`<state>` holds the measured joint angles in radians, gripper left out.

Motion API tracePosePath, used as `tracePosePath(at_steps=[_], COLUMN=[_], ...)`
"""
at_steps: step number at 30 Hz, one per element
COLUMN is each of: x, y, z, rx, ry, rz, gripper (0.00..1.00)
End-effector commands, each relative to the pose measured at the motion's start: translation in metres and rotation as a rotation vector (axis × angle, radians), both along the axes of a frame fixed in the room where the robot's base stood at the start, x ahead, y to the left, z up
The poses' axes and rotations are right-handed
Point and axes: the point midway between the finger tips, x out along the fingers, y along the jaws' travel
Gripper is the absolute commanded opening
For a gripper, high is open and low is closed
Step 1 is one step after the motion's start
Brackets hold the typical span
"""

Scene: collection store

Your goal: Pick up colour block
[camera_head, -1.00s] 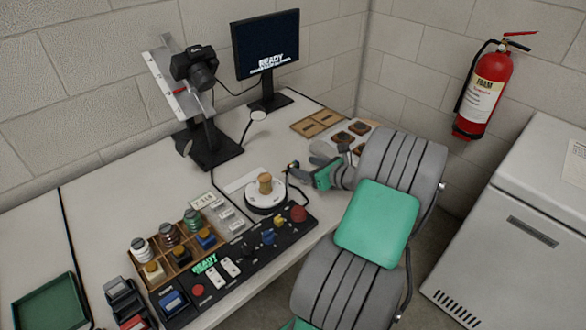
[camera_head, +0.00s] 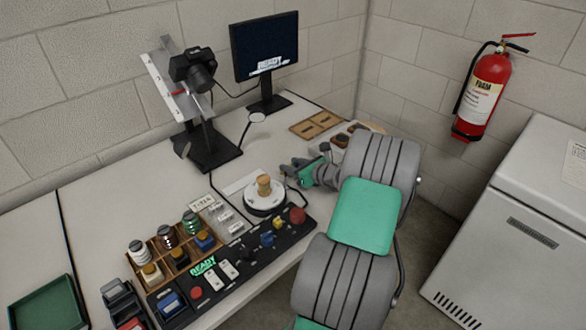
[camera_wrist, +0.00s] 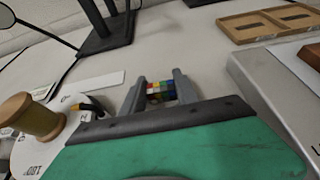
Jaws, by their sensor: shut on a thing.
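The colour block (camera_wrist: 160,91) shows in the wrist view as a small piece with a grid of coloured squares, including red, yellow, green and blue. It sits between the two grey fingers of my gripper (camera_wrist: 159,88), which are shut on it. Its lower part is hidden behind the gripper body. I cannot tell how far it is above the table. In the head view my gripper (camera_head: 290,169) is over the table just right of the white round turntable, and the block cannot be made out there.
A wooden spool (camera_head: 264,183) stands on the white turntable (camera_head: 265,203), close left of my gripper. A black control panel (camera_head: 240,262) lies in front. The camera stand (camera_head: 208,150) and monitor (camera_head: 265,45) are behind. A slotted wooden tray (camera_head: 315,124) lies at the back right.

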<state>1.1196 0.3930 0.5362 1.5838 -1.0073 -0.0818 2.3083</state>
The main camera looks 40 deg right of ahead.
Motion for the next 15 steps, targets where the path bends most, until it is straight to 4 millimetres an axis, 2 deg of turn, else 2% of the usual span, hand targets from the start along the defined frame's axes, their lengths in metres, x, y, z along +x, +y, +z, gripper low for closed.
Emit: tracePosePath(at_steps=[2,9,15], x=[-0.0001,-0.0003,-0.0002], y=[-0.0001,-0.0001,-0.0002], z=[-0.0001,-0.0001,0.0000], rx=[0.000,0.000,0.000], ry=[0.000,0.000,0.000], rz=[0.000,0.000,0.000], gripper=[0.21,0.01,0.00])
